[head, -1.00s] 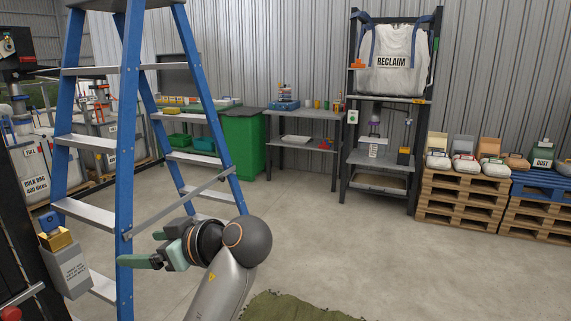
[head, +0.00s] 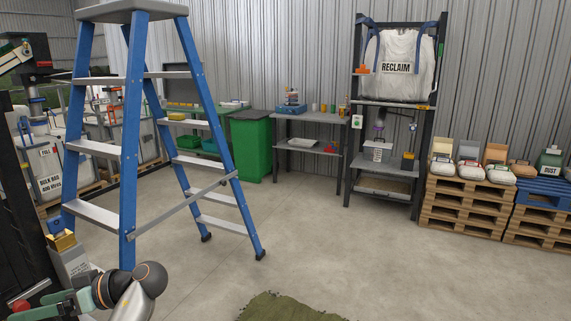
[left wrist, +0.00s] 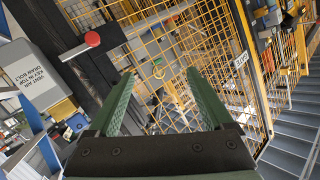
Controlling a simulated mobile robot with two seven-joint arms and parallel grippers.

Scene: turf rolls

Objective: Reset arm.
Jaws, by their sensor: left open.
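My left gripper (head: 45,308) is at the bottom left corner of the head view, low beside the blue stepladder (head: 131,150). In the left wrist view its two green fingers (left wrist: 159,75) stand wide apart with nothing between them. Past the fingers that view shows a yellow mesh guard (left wrist: 165,50). My right gripper is not in either view.
A grey box with printed text (left wrist: 35,72) and a red knob (left wrist: 92,39) are left of the fingers in the wrist view. Metal stairs (left wrist: 290,145) are at its right. Green turf (head: 290,308) lies at the front; the middle floor is clear.

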